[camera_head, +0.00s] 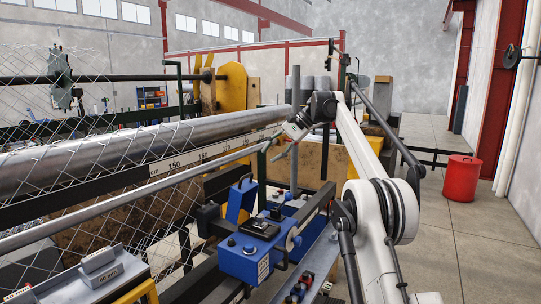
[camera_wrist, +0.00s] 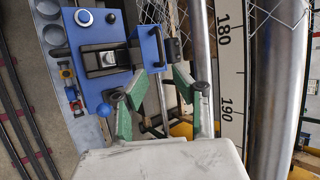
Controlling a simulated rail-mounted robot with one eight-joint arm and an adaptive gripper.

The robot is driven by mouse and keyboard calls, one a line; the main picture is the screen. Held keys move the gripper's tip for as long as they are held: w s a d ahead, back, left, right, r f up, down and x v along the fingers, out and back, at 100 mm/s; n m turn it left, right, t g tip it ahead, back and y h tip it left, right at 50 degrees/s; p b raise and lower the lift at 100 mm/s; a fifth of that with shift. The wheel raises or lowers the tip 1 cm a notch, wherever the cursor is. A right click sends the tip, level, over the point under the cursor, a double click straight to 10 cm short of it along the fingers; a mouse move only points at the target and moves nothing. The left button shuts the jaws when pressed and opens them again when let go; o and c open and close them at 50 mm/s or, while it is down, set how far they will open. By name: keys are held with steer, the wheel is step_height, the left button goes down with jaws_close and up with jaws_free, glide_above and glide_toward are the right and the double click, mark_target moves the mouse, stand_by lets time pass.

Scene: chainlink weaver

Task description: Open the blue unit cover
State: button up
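The blue unit (camera_head: 243,265) sits low in the middle of the head view, with a black part on its top. Its blue cover (camera_head: 241,201) appears raised, standing tilted at the unit's far side, with a black handle at its upper edge. In the wrist view the unit (camera_wrist: 90,88) lies at upper left and the cover (camera_wrist: 151,48) stands at its right side, its black handle facing right. My gripper (camera_head: 279,148) is above and beyond the cover in the head view. In the wrist view its green-padded fingers (camera_wrist: 160,88) are apart with nothing held between them.
A large metal roller (camera_head: 110,150) and a thinner rod run beside a centimetre scale (camera_head: 185,160). Chainlink mesh (camera_head: 60,190) covers the left. A vertical grey post (camera_head: 295,90) stands close to my gripper. A red bin (camera_head: 462,178) stands on open floor at right.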

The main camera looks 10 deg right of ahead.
steer(key=shift+w+d, duration=0.1)
steer(key=shift+w, duration=0.05)
jaws_close()
steer(key=m+t+y+b, duration=0.1)
steer(key=m+t+b, duration=0.15)
steer(key=t, duration=0.55)
glide_toward(248, 176)
steer(key=shift+n, duration=0.35)
steer(key=p+x, duration=0.3)
steer(key=x, duration=0.4)
steer(key=shift+w+f, duration=0.1)
steer(key=shift+w, duration=0.2)
